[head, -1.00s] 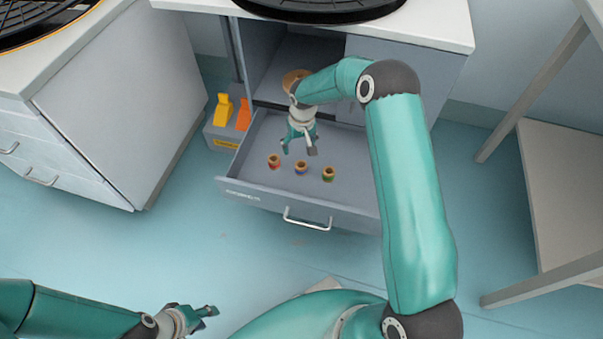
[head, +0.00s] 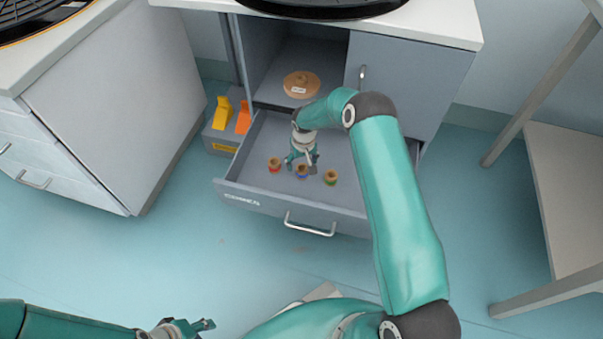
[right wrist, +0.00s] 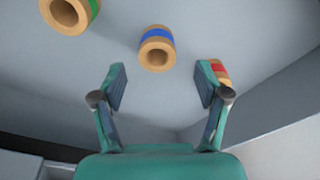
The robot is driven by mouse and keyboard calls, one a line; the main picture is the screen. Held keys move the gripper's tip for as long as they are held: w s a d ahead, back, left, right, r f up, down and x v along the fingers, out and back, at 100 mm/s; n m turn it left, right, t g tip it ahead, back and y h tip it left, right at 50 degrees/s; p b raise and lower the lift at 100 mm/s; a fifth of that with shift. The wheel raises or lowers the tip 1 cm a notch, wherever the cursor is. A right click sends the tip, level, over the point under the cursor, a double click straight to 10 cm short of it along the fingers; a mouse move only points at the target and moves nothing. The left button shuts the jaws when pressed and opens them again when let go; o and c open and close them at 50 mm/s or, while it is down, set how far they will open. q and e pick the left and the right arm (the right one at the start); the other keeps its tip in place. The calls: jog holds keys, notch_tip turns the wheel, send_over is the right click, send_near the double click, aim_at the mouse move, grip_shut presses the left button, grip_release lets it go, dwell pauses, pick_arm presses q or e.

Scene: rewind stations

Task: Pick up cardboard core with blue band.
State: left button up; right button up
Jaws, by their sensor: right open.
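The cardboard core with the blue band (head: 302,171) stands in the open drawer, the middle one of three short cores. In the right wrist view the blue-banded core (right wrist: 157,48) shows its hollow end, just beyond the fingertips and in line with the gap between them. My right gripper (head: 301,160) is open and empty, low in the drawer beside this core; it also shows in the right wrist view (right wrist: 161,84). My left gripper (head: 204,325) is at the bottom left, far from the drawer, its jaw opening unclear.
A red-banded core (head: 274,165) and a green-banded core (head: 331,178) stand close on either side. The drawer (head: 250,200) has walls around them. A wooden disc (head: 301,84) lies in the compartment behind. Yellow and orange items (head: 223,113) sit in a grey bin at left.

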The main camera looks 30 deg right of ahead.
aim_at(303, 169)
jog(key=f, duration=0.2)
jog(key=f+b, duration=0.1)
jog(key=f, duration=0.1)
jog(key=shift+w+d+f+b, duration=0.1)
jog(key=shift+d+f+b, duration=0.1)
jog(key=shift+f+b, duration=0.15)
jog(key=c, duration=1)
